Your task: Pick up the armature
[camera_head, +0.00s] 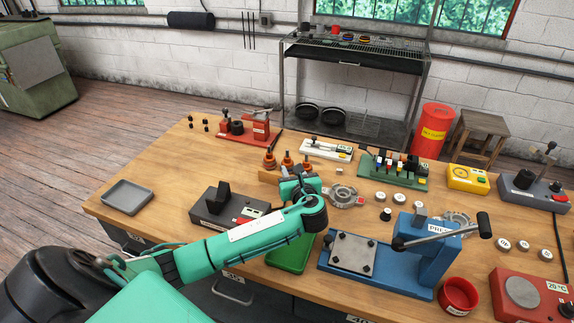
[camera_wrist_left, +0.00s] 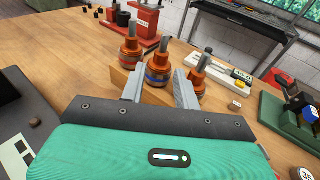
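Three copper-orange armatures with grey shafts stand upright in a wooden rack (camera_head: 267,177) near the middle of the bench. They are a left one (camera_head: 269,160), a middle one (camera_head: 287,159) and a right one (camera_head: 306,164), its lower part hidden by my gripper. In the left wrist view the middle armature (camera_wrist_left: 158,66), with a blue band, shows between the open fingers of my left gripper (camera_wrist_left: 160,82). The left armature (camera_wrist_left: 130,48) and right armature (camera_wrist_left: 196,75) stand to either side. I cannot tell whether the fingers touch any armature. My right gripper is not in view.
A red fixture (camera_head: 250,131) stands behind the rack, and a white stand (camera_head: 327,149) is behind to the right. A dark tester (camera_head: 228,207) and blue press (camera_head: 385,262) flank my left arm. A grey tray (camera_head: 127,196) lies left, with bare bench around it.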

